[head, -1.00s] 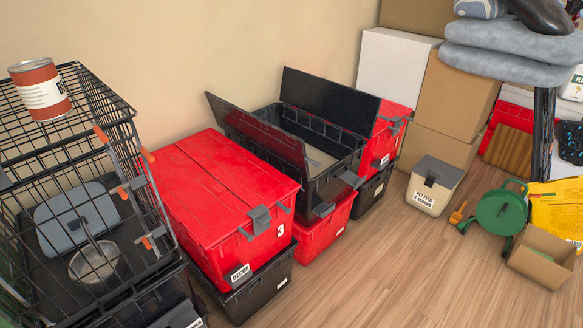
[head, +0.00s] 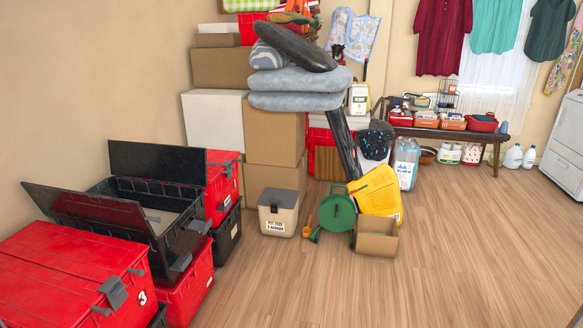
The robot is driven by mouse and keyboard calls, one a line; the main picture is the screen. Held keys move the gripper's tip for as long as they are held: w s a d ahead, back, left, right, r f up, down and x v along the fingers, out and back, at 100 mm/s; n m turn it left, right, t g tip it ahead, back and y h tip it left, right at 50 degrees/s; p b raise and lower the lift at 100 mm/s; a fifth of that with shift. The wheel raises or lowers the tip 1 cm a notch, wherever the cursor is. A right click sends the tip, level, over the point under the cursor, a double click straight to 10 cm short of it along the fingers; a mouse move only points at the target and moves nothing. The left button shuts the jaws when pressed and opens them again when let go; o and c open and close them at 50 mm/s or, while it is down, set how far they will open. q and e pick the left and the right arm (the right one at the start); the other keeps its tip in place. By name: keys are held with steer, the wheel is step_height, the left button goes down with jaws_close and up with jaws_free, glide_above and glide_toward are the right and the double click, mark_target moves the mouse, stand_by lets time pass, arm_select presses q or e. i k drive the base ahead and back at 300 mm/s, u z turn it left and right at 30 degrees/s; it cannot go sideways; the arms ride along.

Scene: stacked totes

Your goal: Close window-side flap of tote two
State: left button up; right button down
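An open black tote (head: 190,243) sits on top of a red tote (head: 186,290) at the left, against the wall. Its two black flaps stand up: the far flap (head: 157,176) is near upright, and the near flap (head: 90,218) leans outward over the neighbouring red tote. No number is readable on the black tote. A closed red tote marked 3 (head: 60,280) is in front at the lower left. Another red tote (head: 222,170) stands behind the black one. Neither of my grippers is in view.
A window with hanging clothes (head: 495,60) is at the back right. A pet-food bin (head: 278,212), green reel (head: 337,212), yellow bag (head: 377,193) and small open carton (head: 376,236) stand on the floor. Boxes (head: 275,130) are stacked behind. The wooden floor (head: 430,275) at the right is clear.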

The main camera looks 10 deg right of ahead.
mark_target(175, 165)
steer(key=z, duration=0.65)
steer(key=i, duration=2.7)
steer(key=u, duration=1.65)
steer(key=i, duration=0.75)
steer(key=u, duration=0.65)
